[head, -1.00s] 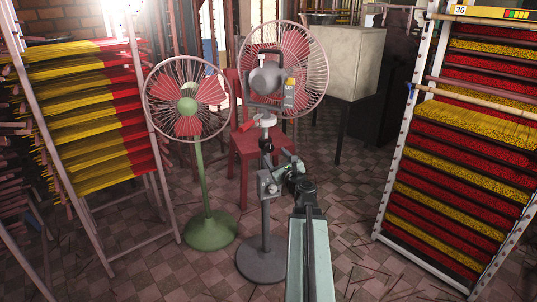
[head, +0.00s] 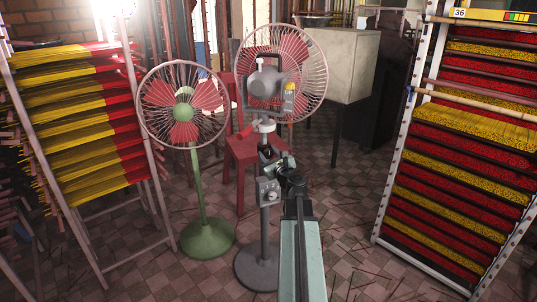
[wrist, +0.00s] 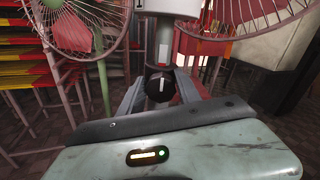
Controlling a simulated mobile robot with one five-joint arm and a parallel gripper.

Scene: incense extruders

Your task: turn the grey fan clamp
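The grey fan (head: 265,85) stands in the middle on a dark pole and round base. Its clamp is a dark round knob with a white mark, seen in the wrist view (wrist: 159,87) below the white collar (head: 266,126). My gripper (wrist: 160,82) is open, with one finger on each side of the knob. Gaps seem to show between knob and fingers; I cannot tell whether either touches. In the head view my gripper (head: 274,157) is at the pole, below the collar, and hides part of the clamp.
A green-based fan (head: 208,238) stands close on the left. A red chair (head: 243,150) is behind the pole. Racks of yellow and red incense stand at left (head: 75,130) and right (head: 460,150). The grey control box (head: 268,191) sits below my gripper. Open tiled floor lies front right.

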